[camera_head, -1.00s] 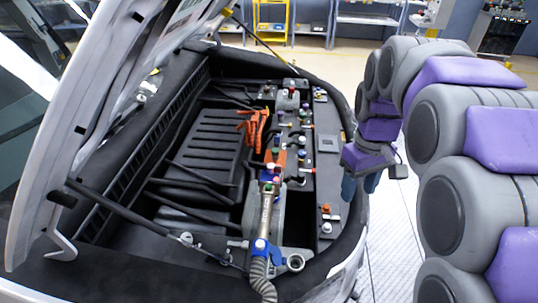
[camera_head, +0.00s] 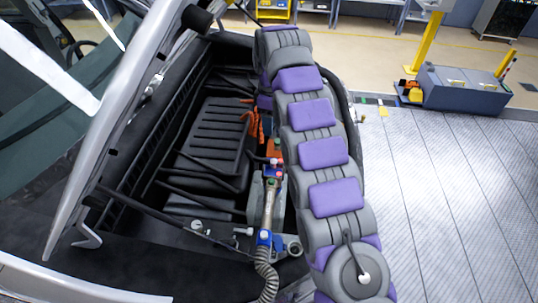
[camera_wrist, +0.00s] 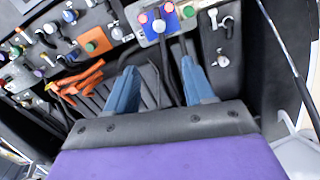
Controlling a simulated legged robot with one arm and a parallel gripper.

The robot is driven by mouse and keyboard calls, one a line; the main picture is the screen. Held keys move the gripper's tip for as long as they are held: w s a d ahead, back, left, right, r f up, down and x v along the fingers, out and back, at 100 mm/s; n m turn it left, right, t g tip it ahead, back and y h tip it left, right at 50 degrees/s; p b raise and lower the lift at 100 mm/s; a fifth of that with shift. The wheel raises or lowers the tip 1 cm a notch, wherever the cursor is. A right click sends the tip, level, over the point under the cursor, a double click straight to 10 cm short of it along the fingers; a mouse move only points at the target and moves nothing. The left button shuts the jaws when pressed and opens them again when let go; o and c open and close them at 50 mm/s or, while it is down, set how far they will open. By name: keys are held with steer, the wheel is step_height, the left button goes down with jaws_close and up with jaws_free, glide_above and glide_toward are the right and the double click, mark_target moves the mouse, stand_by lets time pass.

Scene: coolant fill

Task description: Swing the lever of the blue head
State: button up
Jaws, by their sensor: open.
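A blue head (camera_head: 271,175) with red and pale knobs sits at the upper end of a metal tube in the open bay. A blue block in the top middle of the wrist view (camera_wrist: 168,14) has two red knobs and a pale ball knob; it looks like the same head. I cannot tell which part is its lever. My gripper (camera_wrist: 160,85) is open and empty, its two blue fingers wide apart and pointing toward the blue block, short of it. In the head view my arm hides the gripper.
A second blue fitting (camera_head: 264,238) joins the tube to a ribbed grey hose (camera_head: 266,272). Orange cables (camera_wrist: 80,84) and an orange block (camera_wrist: 91,41) lie left of my fingers. The raised hood (camera_head: 125,110) stands at left. Clear floor (camera_head: 435,180) lies at right.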

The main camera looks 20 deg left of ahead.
mark_target(270, 160)
step_height(270, 160, down, 17)
steer(key=b, duration=0.9)
steer(key=shift+f, duration=0.15)
steer(key=shift+c, duration=0.4)
jaws_close()
